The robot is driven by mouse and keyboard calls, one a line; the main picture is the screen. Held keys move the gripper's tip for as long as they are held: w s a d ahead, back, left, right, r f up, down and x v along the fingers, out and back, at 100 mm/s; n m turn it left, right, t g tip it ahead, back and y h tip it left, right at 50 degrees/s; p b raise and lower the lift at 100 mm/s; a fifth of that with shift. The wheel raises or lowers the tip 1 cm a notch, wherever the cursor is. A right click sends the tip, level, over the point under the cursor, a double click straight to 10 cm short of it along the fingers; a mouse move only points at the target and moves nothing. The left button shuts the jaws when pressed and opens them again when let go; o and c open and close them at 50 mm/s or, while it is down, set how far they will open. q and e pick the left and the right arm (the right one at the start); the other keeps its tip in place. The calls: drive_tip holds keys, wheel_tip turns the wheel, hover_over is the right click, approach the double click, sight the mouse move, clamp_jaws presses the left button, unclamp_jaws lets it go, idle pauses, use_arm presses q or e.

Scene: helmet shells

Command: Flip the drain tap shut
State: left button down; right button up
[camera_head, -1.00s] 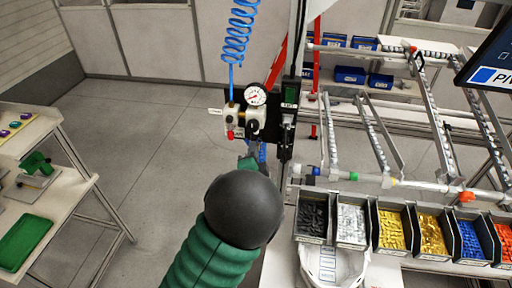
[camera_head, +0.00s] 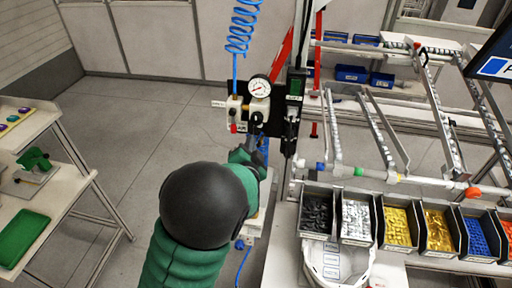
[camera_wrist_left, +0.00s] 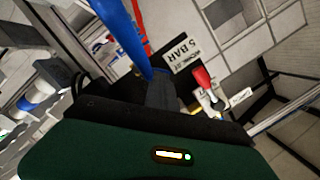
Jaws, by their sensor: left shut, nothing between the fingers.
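The air regulator unit (camera_head: 246,112) with a round gauge (camera_head: 259,87) hangs on a black panel. A small red handle (camera_head: 233,127) is at its lower left, and a red handle also shows in the left wrist view (camera_wrist_left: 203,78). I cannot tell whether this is the drain tap, and the unit's underside is partly hidden by my arm. My left gripper (camera_head: 259,148) is just below the unit, its tips small and partly covered. In the left wrist view, the dark fingers (camera_wrist_left: 162,92) are shut and empty, beside a blue tube (camera_wrist_left: 122,35).
Bins of coloured parts (camera_head: 398,228) stand on the bench at right, with a white helmet shell (camera_head: 338,264) in front. A side table (camera_head: 62,200) is at left. The floor between is clear.

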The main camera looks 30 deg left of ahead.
use_arm(q)
drive_tip(key=n+b, duration=0.2)
drive_tip(key=a+n+h+b, duration=0.1)
drive_tip(key=n+b, duration=0.2)
drive_tip(key=b, duration=0.2)
drive_tip(key=shift+s+a+f+n+h, duration=0.15)
drive_tip(key=shift+f+n+h, duration=0.25)
drive_tip(key=shift+d, duration=0.25)
drive_tip(key=shift+a, duration=0.1)
idle(1.0)
